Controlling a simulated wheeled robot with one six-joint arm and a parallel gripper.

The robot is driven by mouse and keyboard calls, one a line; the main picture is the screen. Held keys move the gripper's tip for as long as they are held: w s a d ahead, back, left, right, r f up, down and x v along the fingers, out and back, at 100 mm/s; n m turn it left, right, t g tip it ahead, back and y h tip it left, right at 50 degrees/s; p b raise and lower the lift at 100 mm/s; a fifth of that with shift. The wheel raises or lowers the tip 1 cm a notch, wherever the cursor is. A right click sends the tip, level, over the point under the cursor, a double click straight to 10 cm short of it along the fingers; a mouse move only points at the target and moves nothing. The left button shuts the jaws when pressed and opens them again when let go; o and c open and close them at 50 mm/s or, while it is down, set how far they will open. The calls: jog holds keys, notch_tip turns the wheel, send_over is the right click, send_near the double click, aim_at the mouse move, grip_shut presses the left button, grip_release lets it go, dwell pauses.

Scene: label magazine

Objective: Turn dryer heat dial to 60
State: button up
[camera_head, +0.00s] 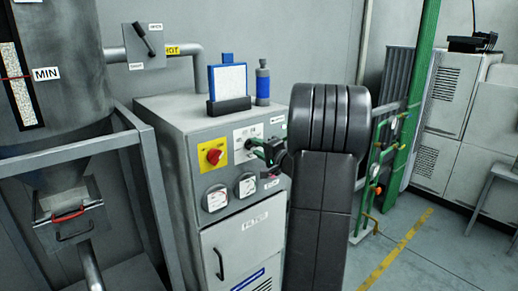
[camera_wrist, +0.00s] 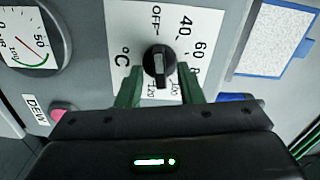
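The heat dial (camera_wrist: 159,62) is a black knob on a white scale plate (camera_wrist: 123,20), with marks OFF, 40, 60 and further numbers partly hidden. In the head view my gripper (camera_head: 261,150) is at the upper front panel of the grey dryer cabinet (camera_head: 238,235), and the knob is hard to make out there.
A red knob on a yellow plate (camera_head: 213,156) and two round gauges (camera_head: 216,198) sit left of and below the dial. A blue-framed panel (camera_head: 228,78) and a blue bottle (camera_head: 262,83) stand on the cabinet. A hopper (camera_head: 68,100) with a frame is at left.

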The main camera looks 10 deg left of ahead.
grip_shut()
jog(key=shift+m, duration=0.4)
jog(key=m+b, duration=0.1)
jog(key=m, duration=0.2)
jog(key=shift+f, duration=0.1)
jog(key=m, duration=0.3)
jog(key=shift+m, duration=0.3)
jog(key=m, duration=0.4)
jog(key=shift+p, duration=0.35)
jog(key=shift+m+p, duration=0.75)
jog(key=shift+m, duration=1.35)
jog(key=shift+f, duration=0.1)
